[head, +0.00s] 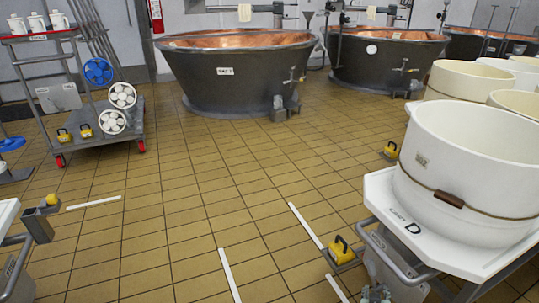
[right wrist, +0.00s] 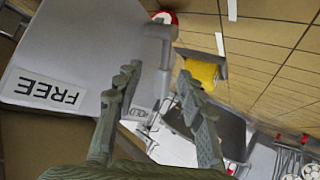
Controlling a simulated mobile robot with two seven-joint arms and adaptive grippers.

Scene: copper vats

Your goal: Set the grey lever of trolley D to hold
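Trolley D (head: 380,205) stands at the right in the head view, its white top marked with a D and bearing a white tub (head: 470,165). My right gripper (head: 376,291) is low beside the trolley's front frame in the head view. In the right wrist view its two fingers (right wrist: 157,85) are apart. A grey bar (right wrist: 160,55), possibly the grey lever, shows between and beyond the fingertips; I cannot tell whether they touch it. A grey plate with a FREE label (right wrist: 48,90) is left of the fingers. The lever's setting is unclear. My left gripper is not in view.
A yellow pedal-like part (head: 342,250) sits low beside trolley D and also shows in the wrist view (right wrist: 203,68). Copper vats (head: 235,75) stand at the back. A grey rack trolley (head: 80,110) is at the left. The tiled floor between is mostly clear.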

